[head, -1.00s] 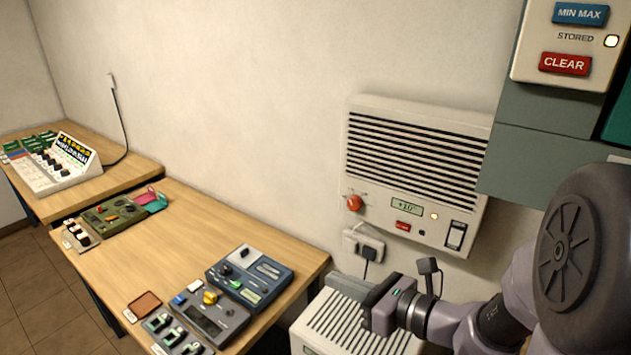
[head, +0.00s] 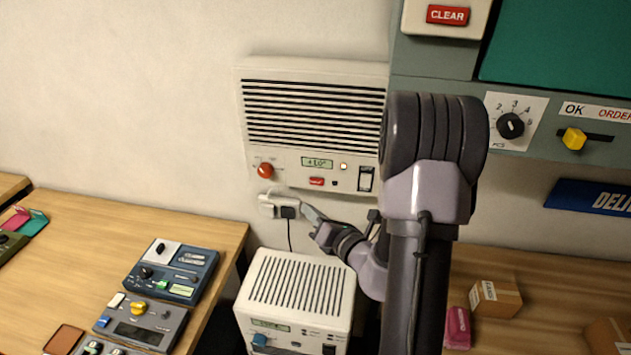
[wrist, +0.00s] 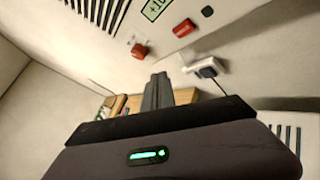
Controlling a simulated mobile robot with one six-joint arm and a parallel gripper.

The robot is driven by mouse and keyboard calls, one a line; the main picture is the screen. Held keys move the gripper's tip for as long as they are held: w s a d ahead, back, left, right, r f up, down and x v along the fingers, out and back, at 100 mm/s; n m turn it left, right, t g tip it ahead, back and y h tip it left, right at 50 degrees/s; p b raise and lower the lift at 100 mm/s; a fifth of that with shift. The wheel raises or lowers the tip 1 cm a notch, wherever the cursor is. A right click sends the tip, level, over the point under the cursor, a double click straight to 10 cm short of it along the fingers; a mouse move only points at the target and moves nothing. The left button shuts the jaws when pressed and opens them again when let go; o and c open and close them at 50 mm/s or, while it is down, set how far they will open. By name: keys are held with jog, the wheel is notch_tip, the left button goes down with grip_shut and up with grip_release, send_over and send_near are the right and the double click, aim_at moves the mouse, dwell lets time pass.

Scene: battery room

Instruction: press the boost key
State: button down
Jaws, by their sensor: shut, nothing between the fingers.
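A white wall heater (head: 315,75) with dark slats hangs on the wall in the middle of the head view. On its lower panel is a small red key (head: 316,181) under a green display (head: 317,163); its lettering is too small to read, so I cannot confirm it is the boost key. The red key also shows near the top of the wrist view (wrist: 185,27). My gripper (head: 306,209) is shut and empty, below the heater panel and apart from the key. In the wrist view its closed fingers (wrist: 157,92) point toward the wall.
A red knob (head: 265,170) and a rocker switch (head: 365,179) flank the key. A plugged socket (head: 282,207) sits just below the heater, close to my fingertips. A vented white unit (head: 297,285) stands beneath. Desks with devices stand left and boxes (head: 495,298) right.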

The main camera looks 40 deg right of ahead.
aim_at(310, 182)
jog(key=w+d+p, duration=0.2)
jog(key=w+d, duration=0.3)
jog(key=shift+d, duration=0.3)
dwell(1.9)
jog(key=shift+w+d, duration=0.25)
jog(key=shift+d, duration=0.05)
jog(key=shift+w+d, duration=0.25)
dwell(0.6)
dwell(0.3)
jog(key=shift+s+a, duration=0.55)
jog(key=s+a+b, duration=0.1)
jog(key=s+a, duration=0.2)
jog(key=shift+s+a, duration=0.15)
jog(key=shift+a, duration=0.25)
